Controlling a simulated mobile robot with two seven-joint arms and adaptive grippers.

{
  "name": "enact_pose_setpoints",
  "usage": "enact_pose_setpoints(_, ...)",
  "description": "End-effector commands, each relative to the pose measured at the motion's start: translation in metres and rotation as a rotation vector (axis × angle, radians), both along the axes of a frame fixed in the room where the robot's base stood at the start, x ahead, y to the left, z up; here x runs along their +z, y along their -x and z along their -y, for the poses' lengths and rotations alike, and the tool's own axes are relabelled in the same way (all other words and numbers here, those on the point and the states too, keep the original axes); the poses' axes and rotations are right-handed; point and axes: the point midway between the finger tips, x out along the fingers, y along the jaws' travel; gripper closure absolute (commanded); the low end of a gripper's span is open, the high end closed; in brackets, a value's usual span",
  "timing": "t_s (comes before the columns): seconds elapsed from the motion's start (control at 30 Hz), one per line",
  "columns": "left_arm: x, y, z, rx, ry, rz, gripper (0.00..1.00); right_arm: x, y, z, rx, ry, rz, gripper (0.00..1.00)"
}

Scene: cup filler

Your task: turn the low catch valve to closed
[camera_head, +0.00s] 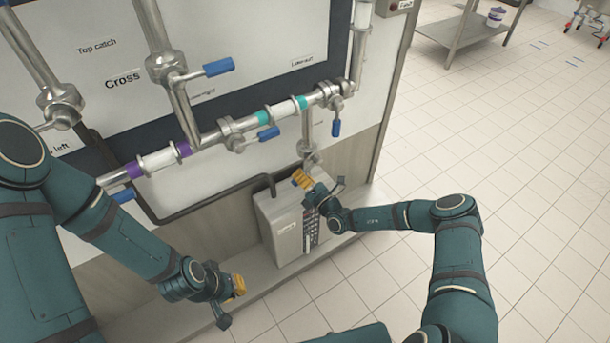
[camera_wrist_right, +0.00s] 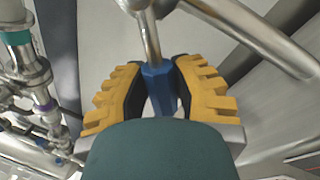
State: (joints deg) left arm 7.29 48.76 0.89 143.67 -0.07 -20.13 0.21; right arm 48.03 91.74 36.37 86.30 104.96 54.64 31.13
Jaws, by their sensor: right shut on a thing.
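The low catch valve (camera_head: 309,158) sits at the bottom of a short vertical pipe, just above the grey box. Its blue handle (camera_wrist_right: 159,88) shows in the right wrist view between the two yellow finger pads, on a metal stem. My right gripper (camera_head: 302,180) is shut on that handle; it also shows in the right wrist view (camera_wrist_right: 160,100). In the head view the handle is hidden by the gripper. My left gripper (camera_head: 238,286) hangs low at the left, away from the valve. The gap between its fingers is not clear.
A grey box with a keypad (camera_head: 285,228) stands on the ledge below the valve. Other blue valve handles (camera_head: 219,67) and the sloping pipe with teal bands (camera_head: 283,112) are above.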

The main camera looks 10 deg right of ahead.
Motion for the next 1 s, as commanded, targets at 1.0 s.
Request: enact_pose_setpoints(1.0, 0.031, 0.0, 0.0, 0.004, 0.0, -0.002, 1.0, 0.042, 0.004, -0.012, 0.002, -0.552, -0.199, 1.0)
